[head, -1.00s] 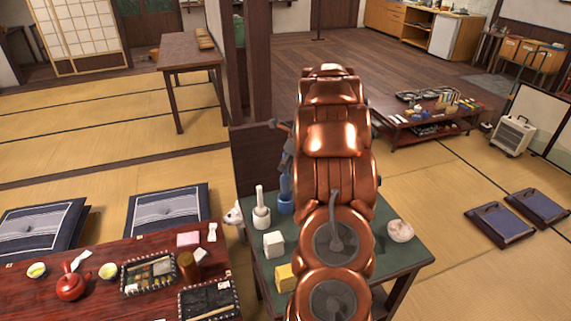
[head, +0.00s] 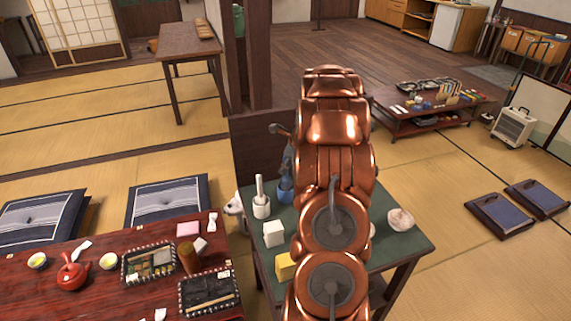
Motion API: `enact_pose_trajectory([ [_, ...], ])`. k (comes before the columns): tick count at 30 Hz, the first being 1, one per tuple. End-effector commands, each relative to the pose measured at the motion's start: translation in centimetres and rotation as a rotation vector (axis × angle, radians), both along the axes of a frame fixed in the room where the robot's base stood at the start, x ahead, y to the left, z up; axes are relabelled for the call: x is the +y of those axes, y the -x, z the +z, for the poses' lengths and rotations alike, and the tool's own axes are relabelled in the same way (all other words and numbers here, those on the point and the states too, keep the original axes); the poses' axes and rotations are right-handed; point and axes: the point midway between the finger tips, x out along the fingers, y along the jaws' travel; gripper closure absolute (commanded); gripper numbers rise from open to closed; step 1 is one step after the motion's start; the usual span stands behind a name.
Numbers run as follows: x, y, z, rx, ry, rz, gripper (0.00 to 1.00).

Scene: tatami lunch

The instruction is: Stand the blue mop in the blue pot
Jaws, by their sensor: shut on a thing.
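The blue pot (head: 286,193) stands on the green-topped table (head: 412,245), just left of my arm and partly hidden by it. My gripper (head: 287,160) is mostly hidden behind my copper-coloured arm, above or near the blue pot. Only a grey-blue edge of it shows. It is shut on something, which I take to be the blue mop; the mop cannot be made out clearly. I cannot tell whether the mop is inside the pot or above it. A white pot with a white handle upright in it (head: 261,200) stands left of the blue pot.
A white block (head: 273,234), a yellow block (head: 285,266) and a pale round item (head: 400,219) sit on the green table. A dark panel (head: 257,155) rises behind it. A red table (head: 60,300) with tea things and trays stands at left.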

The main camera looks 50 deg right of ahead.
Motion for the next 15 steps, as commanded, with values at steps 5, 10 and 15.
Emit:
enact_pose_trajectory([
  [5, 0.02, 0.0, -0.16, 0.0, 0.0, 0.0, 1.0],
  [10, 0.03, 0.0, -0.15, 0.0, -0.001, 0.0, 0.8],
  [15, 0.05, 0.01, -0.16, 0.0, -0.001, -0.001, 0.63],
])
